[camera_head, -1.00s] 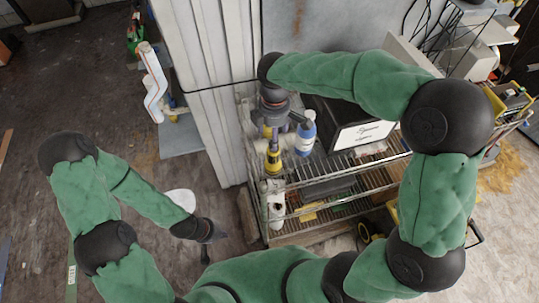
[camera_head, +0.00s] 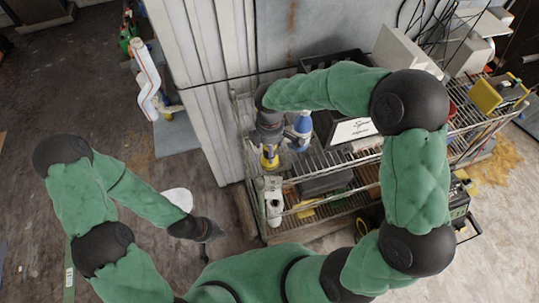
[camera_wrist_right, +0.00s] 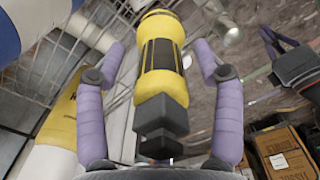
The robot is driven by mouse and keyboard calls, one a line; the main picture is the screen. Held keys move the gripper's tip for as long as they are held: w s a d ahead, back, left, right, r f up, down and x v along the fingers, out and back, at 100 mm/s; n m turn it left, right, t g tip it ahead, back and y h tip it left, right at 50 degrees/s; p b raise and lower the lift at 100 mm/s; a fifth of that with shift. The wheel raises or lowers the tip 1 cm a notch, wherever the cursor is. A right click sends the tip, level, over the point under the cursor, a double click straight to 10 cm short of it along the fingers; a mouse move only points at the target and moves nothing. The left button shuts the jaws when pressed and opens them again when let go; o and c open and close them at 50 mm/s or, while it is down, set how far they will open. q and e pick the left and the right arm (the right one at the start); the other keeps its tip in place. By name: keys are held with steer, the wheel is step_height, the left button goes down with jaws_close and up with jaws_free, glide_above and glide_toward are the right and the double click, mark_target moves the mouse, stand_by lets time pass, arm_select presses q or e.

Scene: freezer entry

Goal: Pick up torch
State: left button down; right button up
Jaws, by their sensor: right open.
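The torch, yellow and black, stands on the top of the wire shelf in the head view (camera_head: 269,160). My right gripper (camera_head: 268,140) is over it from above. In the right wrist view the torch (camera_wrist_right: 160,70) lies between the two purple fingers of my right gripper (camera_wrist_right: 160,50). The fingers are spread, with a visible gap on both sides of the torch. My left gripper (camera_head: 206,231) hangs low over the floor, left of the shelf, away from the torch. Its fingers are too small and dark to judge.
A blue and white bottle (camera_head: 301,131) stands close right of the torch. A yellow labelled container (camera_wrist_right: 60,122) is left of the fingers in the wrist view. A black box (camera_head: 335,62) is behind on the wire shelf (camera_head: 330,158). A white wall panel (camera_head: 200,90) rises at left.

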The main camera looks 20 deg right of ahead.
jaws_close()
steer(key=shift+r, duration=0.15)
